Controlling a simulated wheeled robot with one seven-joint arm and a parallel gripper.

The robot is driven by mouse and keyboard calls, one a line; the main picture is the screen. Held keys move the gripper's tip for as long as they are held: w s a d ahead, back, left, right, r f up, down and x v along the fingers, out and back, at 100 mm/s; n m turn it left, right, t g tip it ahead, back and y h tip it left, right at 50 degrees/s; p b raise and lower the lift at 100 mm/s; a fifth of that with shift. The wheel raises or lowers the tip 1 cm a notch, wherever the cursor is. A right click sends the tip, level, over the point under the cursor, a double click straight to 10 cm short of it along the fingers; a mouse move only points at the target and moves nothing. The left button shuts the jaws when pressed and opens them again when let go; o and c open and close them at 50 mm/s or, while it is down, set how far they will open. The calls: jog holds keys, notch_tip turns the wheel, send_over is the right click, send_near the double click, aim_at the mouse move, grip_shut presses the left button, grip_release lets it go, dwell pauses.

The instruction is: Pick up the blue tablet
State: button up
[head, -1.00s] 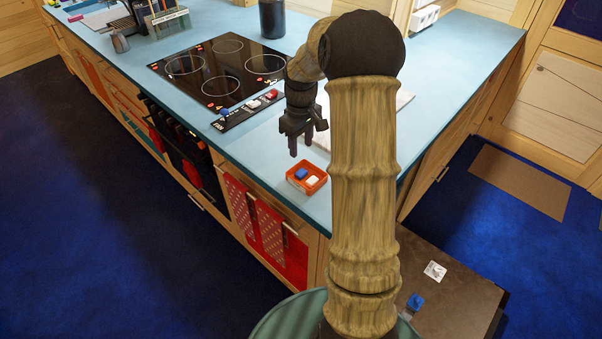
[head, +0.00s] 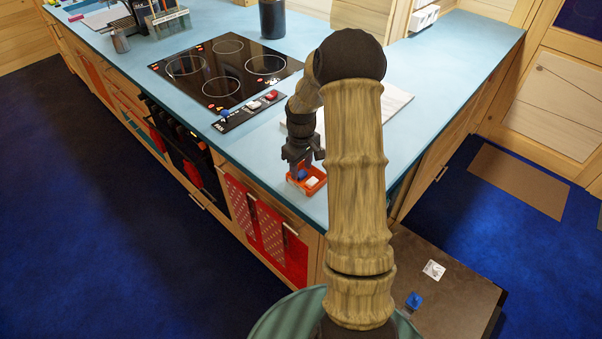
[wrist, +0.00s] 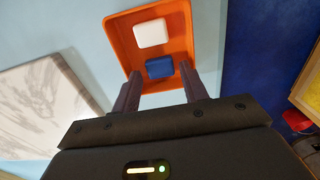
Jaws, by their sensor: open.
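The blue tablet (wrist: 159,68) lies in a small orange tray (wrist: 118,40) beside a white tablet (wrist: 152,33). The tray (head: 292,187) stands near the front corner of the blue counter in the head view. My gripper (wrist: 160,80) is open, with its two fingers pointing down at the tray. In the wrist view, the fingertips lie on either side of the blue tablet and it shows between them. I cannot tell how far the tips are above the tray floor. In the head view, my gripper (head: 301,172) partly hides the tray and the blue tablet.
A pale marbled board (wrist: 45,105) lies on the counter beside the tray. A dark strip (head: 240,117) with blue, white and red pieces lies in front of the black cooktop (head: 215,62). The counter's front edge is close to the tray.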

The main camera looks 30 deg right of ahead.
jog(key=shift+f, duration=0.7)
jog(key=c, duration=0.7)
